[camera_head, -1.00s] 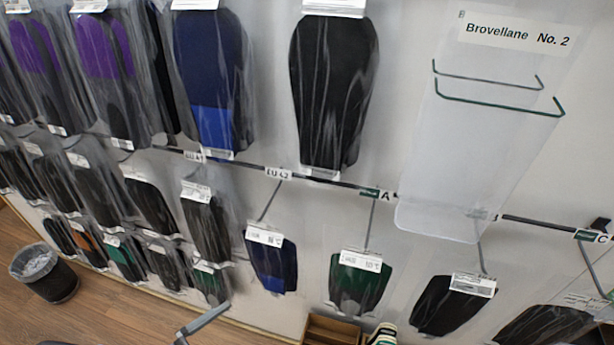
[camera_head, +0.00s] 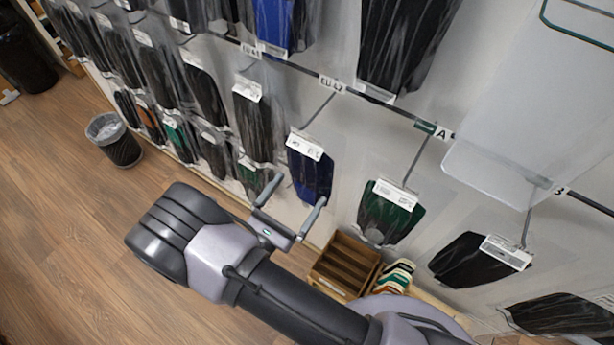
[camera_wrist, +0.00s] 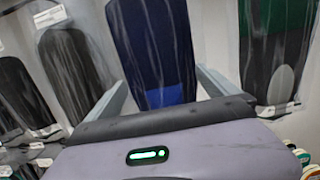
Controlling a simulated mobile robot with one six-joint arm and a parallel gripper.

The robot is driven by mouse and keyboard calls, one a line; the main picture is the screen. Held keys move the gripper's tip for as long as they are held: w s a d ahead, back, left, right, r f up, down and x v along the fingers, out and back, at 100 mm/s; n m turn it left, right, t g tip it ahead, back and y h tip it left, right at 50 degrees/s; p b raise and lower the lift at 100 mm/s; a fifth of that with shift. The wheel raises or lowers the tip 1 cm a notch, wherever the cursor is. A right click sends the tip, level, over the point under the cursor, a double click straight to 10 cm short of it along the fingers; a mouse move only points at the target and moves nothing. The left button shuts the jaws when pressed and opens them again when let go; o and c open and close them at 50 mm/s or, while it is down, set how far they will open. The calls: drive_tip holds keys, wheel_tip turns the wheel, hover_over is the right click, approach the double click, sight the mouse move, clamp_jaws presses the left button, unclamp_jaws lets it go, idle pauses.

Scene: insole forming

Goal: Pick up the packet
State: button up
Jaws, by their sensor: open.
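Clear packets of insoles hang from hooks on the wall. A dark blue packet (camera_head: 309,176) with a white label hangs in the lower row; it also shows in the wrist view (camera_wrist: 150,42), dark blue with a brighter blue lower part. My gripper (camera_head: 298,189) is open, its two fingers pointing up toward this packet. In the wrist view the packet appears between the fingers (camera_wrist: 161,80), its lower end close to the gripper body. I cannot tell whether a finger touches it. Nothing is seen held.
A green-and-black packet (camera_head: 390,212) hangs to the right, with a black packet (camera_head: 476,260) beyond it. Black packets (camera_head: 254,127) crowd the left. A wooden box (camera_head: 345,263) stands below. A bin (camera_head: 117,141) stands on the open wooden floor (camera_head: 75,230).

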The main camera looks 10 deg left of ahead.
drive_tip(key=shift+x, duration=1)
drive_tip(key=c, duration=1.5)
drive_tip(key=shift+c, duration=0.2)
